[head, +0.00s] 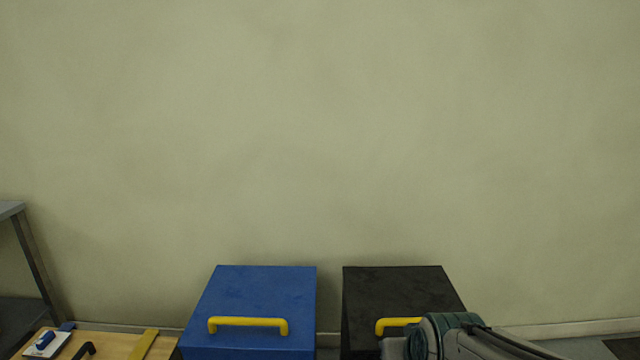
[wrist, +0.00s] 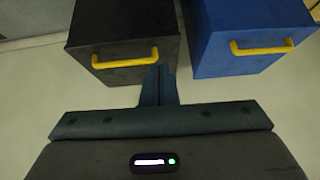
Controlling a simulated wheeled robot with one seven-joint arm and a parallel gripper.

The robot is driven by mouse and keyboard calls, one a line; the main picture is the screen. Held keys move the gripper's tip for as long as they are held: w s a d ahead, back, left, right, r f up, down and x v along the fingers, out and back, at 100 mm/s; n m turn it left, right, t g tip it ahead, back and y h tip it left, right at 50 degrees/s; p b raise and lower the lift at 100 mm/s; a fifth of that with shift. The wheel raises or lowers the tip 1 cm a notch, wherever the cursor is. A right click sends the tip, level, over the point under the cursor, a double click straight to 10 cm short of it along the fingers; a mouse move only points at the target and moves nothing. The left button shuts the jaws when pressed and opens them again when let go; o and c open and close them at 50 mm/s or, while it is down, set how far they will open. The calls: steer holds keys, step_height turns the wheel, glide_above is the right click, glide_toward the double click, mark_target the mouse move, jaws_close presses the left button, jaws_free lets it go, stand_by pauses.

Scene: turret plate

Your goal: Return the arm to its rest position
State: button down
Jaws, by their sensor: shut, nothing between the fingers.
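My gripper (wrist: 158,84) is in the wrist view, its two dark fingers pressed together with nothing between them. Its fingertips overlap the lower front of the black box (wrist: 122,30) in that view; I cannot tell whether they touch it. In the head view my arm comes in from the lower right, in front of the black box (head: 395,290), and partly covers its yellow handle (head: 393,324). The gripper fingers do not show in the head view.
A blue box (head: 262,285) with a yellow handle (head: 248,322) stands left of the black box in the head view. A wooden board (head: 110,345) with small items is at lower left. A grey table (head: 12,210) stands at the left edge. The wall behind is bare.

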steer(key=s+r+g+p, duration=0.2)
steer(key=s+r+p, duration=0.2)
steer(key=r+p, duration=0.3)
steer(key=s+r+g+p, duration=0.2)
steer(key=s+r+p, duration=0.3)
steer(key=r+p, duration=0.3)
step_height(320, 180, up, 2)
steer(key=shift+d+r, duration=0.2)
steer(key=shift+d, duration=0.05)
steer(key=shift+a, duration=0.2)
